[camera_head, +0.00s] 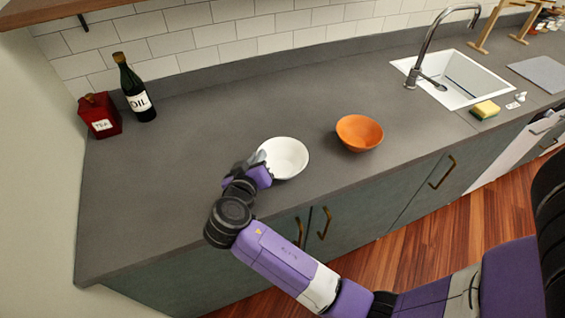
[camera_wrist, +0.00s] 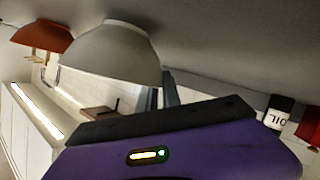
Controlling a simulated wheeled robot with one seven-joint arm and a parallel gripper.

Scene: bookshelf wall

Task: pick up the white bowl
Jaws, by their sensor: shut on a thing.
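The white bowl (camera_head: 287,157) is upright at the front part of the grey counter, in the middle of the head view. My gripper (camera_head: 260,161) is at its left rim and is shut on the rim. In the wrist view, which is turned upside down, the white bowl (camera_wrist: 108,55) fills the upper left, and my fingers (camera_wrist: 157,97) meet its edge. The bowl's base appears to be on the counter or very close to it. My gripper hides part of the bowl's left rim in the head view.
An orange bowl (camera_head: 359,132) stands to the right of the white one, a small gap away. An oil bottle (camera_head: 135,88) and a red tin (camera_head: 99,116) stand at the back left. A sink (camera_head: 456,79) with a tap and a sponge (camera_head: 485,110) are at the right.

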